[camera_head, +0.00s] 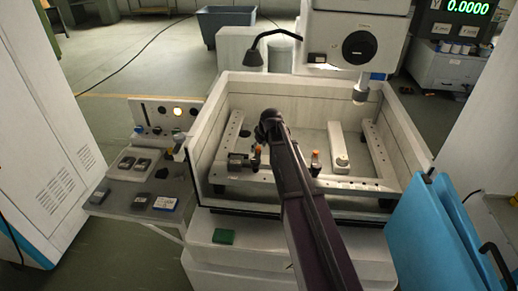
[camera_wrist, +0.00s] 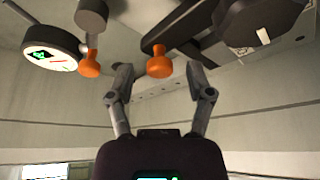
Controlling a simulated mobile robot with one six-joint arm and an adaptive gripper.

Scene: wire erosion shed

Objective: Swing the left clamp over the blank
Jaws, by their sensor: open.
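In the head view an orange knob (camera_head: 257,149) shows just left of my arm, beside a dark clamp part (camera_head: 238,160) on the frame's front rail. A second orange knob (camera_head: 315,156) stands on a dark post to the right of my arm. In the wrist view my gripper (camera_wrist: 160,82) is open, with an orange knob (camera_wrist: 160,65) between and slightly beyond its fingertips. A dark bar (camera_wrist: 185,22) runs beside that knob. Another orange knob (camera_wrist: 90,64) is farther left. I cannot tell for certain which dark part is the blank. My arm hides part of the frame.
The white tub (camera_head: 211,135) walls surround the frame (camera_head: 262,180). A machine head (camera_head: 360,90) hangs over the tub's back right. A round dial gauge (camera_wrist: 50,48) is close to the left knob in the wrist view. Blue panels (camera_head: 430,240) stand at right, a side table (camera_head: 130,195) at left.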

